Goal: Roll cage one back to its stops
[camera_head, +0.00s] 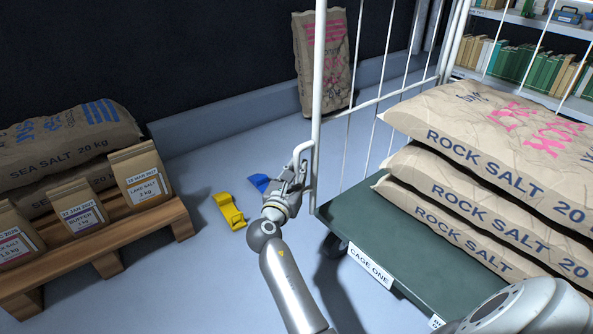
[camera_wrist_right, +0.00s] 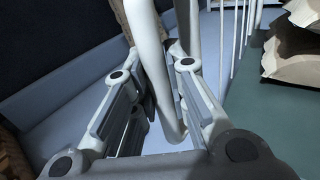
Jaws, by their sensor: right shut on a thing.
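Cage one is a roll cage with white tube sides and a green deck (camera_head: 402,250) labelled "CAGE ONE". Several rock salt sacks (camera_head: 490,150) lie stacked on it. My right gripper (camera_head: 292,178) is shut on the white handle (camera_head: 304,152) at the cage's near left post (camera_head: 318,90). In the right wrist view the handle tube (camera_wrist_right: 163,95) runs between the fingers. A caster (camera_head: 335,246) shows under the deck corner. A yellow wedge-like block (camera_head: 229,211) and a blue one (camera_head: 259,182) sit on the floor left of the cage; I cannot tell whether these are the stops. My left gripper is not in view.
A wooden pallet (camera_head: 130,240) with sea salt sacks (camera_head: 60,150) and small paper bags (camera_head: 141,175) stands at the left. Another sack (camera_head: 325,65) leans against the back wall. Shelves with books (camera_head: 530,65) stand behind the cage. Floor between pallet and cage is mostly clear.

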